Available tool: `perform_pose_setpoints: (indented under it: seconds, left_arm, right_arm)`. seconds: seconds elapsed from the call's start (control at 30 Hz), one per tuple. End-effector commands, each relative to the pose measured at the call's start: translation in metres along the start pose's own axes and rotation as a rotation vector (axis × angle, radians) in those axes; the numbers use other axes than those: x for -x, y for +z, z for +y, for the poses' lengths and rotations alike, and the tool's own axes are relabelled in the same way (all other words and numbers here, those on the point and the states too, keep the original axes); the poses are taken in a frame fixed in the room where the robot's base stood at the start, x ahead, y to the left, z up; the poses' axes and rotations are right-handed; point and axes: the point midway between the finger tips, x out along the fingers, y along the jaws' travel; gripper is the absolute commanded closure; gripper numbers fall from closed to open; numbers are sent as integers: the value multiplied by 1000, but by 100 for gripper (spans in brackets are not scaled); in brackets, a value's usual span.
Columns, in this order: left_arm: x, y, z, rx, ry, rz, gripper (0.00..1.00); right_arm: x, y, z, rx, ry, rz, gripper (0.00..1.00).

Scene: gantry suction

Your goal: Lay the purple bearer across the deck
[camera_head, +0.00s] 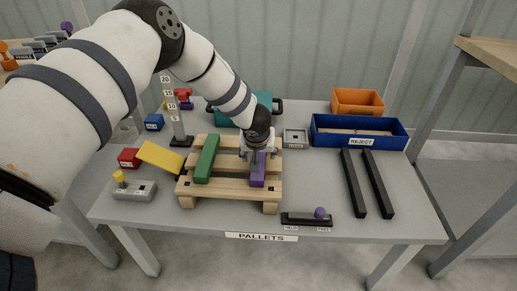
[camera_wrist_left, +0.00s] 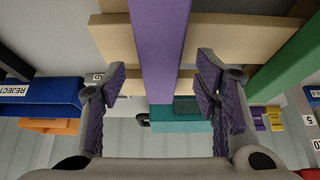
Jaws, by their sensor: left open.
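The purple bearer (camera_head: 258,178) lies across the slats of the wooden pallet deck (camera_head: 228,188), on its right part. It also shows in the left wrist view (camera_wrist_left: 158,50), running lengthwise between the fingers. My left gripper (camera_head: 257,153) is over the bearer's far part, which the gripper partly hides. In the left wrist view the left gripper (camera_wrist_left: 161,80) is open, one finger on each side of the bearer, with gaps showing. A green bearer (camera_head: 207,158) lies across the deck to the left, roughly parallel to the purple one. My right gripper is not in view.
A yellow piece (camera_head: 160,157) sits tilted at the pallet's left edge. A post with numbers (camera_head: 176,120) stands behind. A blue REJECT bin (camera_head: 358,131) and two black rails (camera_head: 366,183) are to the right. A black slider box (camera_head: 306,219) lies at the table's front.

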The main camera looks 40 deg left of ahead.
Motion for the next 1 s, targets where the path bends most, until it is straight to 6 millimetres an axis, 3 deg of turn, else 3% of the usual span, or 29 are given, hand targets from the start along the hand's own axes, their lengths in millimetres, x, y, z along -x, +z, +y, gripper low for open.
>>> perform_pose_setpoints:
  seconds: [0.2, 0.4, 1.0]
  left_arm:
    - [61, -2, 1, 0, 4, 4, 44]
    - [96, -1, 0, 1, 1, 3, 44]
    - [102, 1, 0, -2, -2, 0, 44]
  right_arm:
    - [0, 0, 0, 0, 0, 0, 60]
    - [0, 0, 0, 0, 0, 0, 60]
    - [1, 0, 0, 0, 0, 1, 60]
